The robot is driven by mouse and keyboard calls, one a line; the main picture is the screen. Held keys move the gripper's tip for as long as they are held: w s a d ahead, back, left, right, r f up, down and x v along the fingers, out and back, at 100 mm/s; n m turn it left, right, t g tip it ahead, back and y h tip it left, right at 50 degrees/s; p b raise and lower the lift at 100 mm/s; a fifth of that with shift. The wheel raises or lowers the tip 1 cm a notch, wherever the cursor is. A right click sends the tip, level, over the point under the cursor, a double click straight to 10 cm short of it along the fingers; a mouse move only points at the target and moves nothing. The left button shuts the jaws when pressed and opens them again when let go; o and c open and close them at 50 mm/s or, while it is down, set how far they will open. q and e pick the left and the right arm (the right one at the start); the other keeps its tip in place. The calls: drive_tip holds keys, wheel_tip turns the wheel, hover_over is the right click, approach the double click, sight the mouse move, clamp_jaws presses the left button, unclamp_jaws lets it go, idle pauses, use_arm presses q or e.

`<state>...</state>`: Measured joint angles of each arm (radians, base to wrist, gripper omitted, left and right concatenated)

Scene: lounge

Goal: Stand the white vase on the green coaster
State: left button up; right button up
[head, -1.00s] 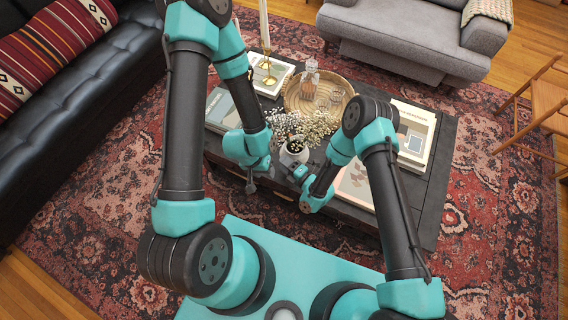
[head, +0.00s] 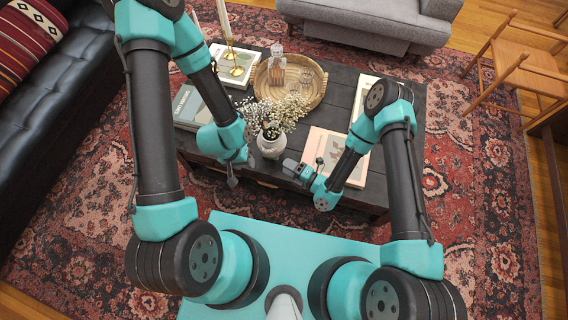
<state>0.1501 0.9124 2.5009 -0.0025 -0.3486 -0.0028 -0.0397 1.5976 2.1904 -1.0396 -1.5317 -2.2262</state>
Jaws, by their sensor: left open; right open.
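The white vase (head: 271,147) holds sprigs of small pale flowers and stands upright at the near edge of the dark coffee table (head: 346,92) in the head view. My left gripper (head: 242,171) is open just left of the vase, low by the table's near edge. My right gripper (head: 293,168) is open to the right of the vase, with a visible gap between them. Neither gripper holds anything. I cannot make out a green coaster; the vase's base and the grippers hide part of the table there.
A round woven tray (head: 316,97) with a glass decanter (head: 276,62) stands behind the flowers. Books (head: 324,152) lie right of the vase, and more books (head: 193,107) lie left. A brass candle holder (head: 233,65) stands at the back left.

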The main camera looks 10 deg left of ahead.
idle(0.7)
drive_tip(key=w+d+r+m+g+h, duration=0.1)
drive_tip(key=w+d+m+h, duration=0.1)
drive_tip(key=d+m+h, duration=0.5)
drive_tip(key=w+d+m+h, duration=0.2)
drive_tip(key=d+m, duration=0.8)
drive_tip(key=s+d+r+m+g+h, duration=0.2)
drive_tip(key=s+d+r+m, duration=0.1)
drive_tip(key=d+m, duration=0.3)
drive_tip(key=s+d+r+m+g+h, duration=0.2)
drive_tip(key=s+d+r+m, duration=0.2)
drive_tip(key=m, duration=0.6)
drive_tip(key=s+d, duration=0.2)
drive_tip(key=d, duration=0.1)
drive_tip(key=shift+s, duration=0.15)
